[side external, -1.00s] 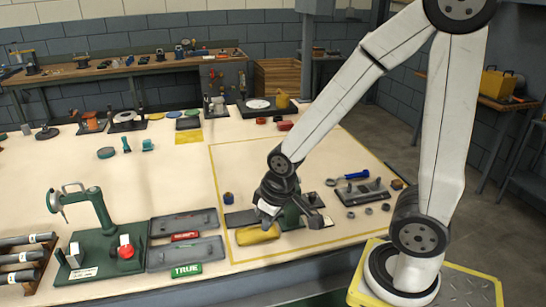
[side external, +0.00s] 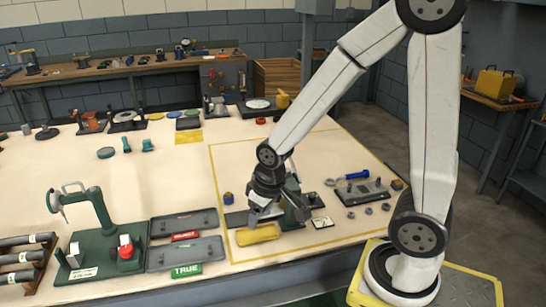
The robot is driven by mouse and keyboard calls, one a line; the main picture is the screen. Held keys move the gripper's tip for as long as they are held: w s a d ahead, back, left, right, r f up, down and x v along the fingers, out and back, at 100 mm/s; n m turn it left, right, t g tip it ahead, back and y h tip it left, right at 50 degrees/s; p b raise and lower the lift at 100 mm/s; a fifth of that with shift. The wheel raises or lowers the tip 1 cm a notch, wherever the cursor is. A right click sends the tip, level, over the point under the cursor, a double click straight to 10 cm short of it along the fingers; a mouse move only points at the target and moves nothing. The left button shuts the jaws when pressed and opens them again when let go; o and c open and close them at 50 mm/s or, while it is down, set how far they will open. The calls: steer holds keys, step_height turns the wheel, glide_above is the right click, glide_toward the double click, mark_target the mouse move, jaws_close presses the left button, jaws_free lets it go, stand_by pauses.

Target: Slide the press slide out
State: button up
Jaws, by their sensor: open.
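A small green press (side external: 297,206) stands inside the yellow-outlined area, partly hidden by my gripper. A flat dark grey plate (side external: 236,219) extends left from its base; I take it for the press slide. Its right part is hidden behind my gripper. My gripper (side external: 256,219) is open, pointing down just in front of the press and over the right end of the plate. I cannot tell whether it touches the plate. A yellow casing piece (side external: 257,234) lies on the table just in front of the gripper.
A blue-and-brass part (side external: 228,198) stands behind the plate. A grey fixture plate (side external: 364,192), a blue-handled tool (side external: 352,176) and several rings lie further right. Grey trays (side external: 186,254) and a larger green press (side external: 104,240) stand left.

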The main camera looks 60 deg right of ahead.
steer(key=w+d+f+m+g, duration=0.1)
steer(key=w+d+f+m, duration=0.25)
steer(key=w+d, duration=0.65)
steer(key=m+g, duration=0.1)
steer(key=m, duration=0.2)
glide_toward(275, 206)
steer(key=w+a, duration=0.1)
steer(key=w+a+r, duration=0.1)
steer(key=a, duration=0.1)
steer(key=w+a, duration=0.1)
steer(key=shift+w+a+r, duration=0.15)
steer(key=shift+a+r, duration=0.15)
steer(key=shift+f, duration=0.1)
steer(key=shift+f, duration=3.8)
jaws_close()
